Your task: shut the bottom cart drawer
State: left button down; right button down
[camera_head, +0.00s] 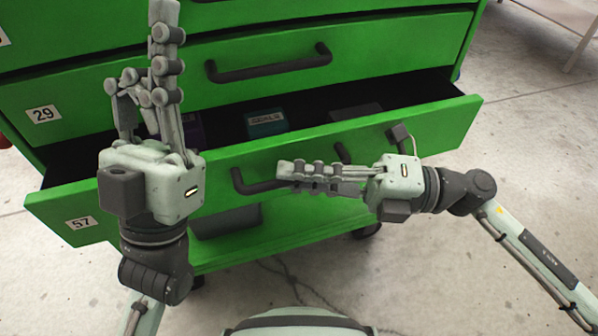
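The bottom cart drawer (410,138) is a green drawer marked 57, and it stands pulled out from the cart. Its dark bar handle (262,186) is on the front face, its middle hidden behind my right gripper. My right gripper (280,171) lies across the handle with its fingers pointing left; whether they are apart or touch the handle is unclear. My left gripper (143,52) is open and points up over the left part of the drawer, with nothing between its fingers.
The drawer above, marked 29 (385,46), looks shut. Inside the open drawer are a teal labelled box (266,122), a purple item (192,130) and a grey flat item (357,111). A green lower shelf (300,236) lies underneath. Concrete floor (530,150) is clear at right.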

aim_at(373, 142)
dwell(0.3)
jog(key=w+a, duration=0.1)
jog(key=w, duration=0.5)
jog(key=w+a, duration=0.1)
jog(key=w, duration=0.2)
jog(key=shift+a, duration=0.35)
jog(key=c, duration=1.6)
grip_release()
jog(key=shift+o, duration=0.2)
jog(key=shift+a, duration=0.1)
jog(key=d, duration=0.8)
jog(key=s+d+f, duration=0.1)
jog(key=d, duration=0.3)
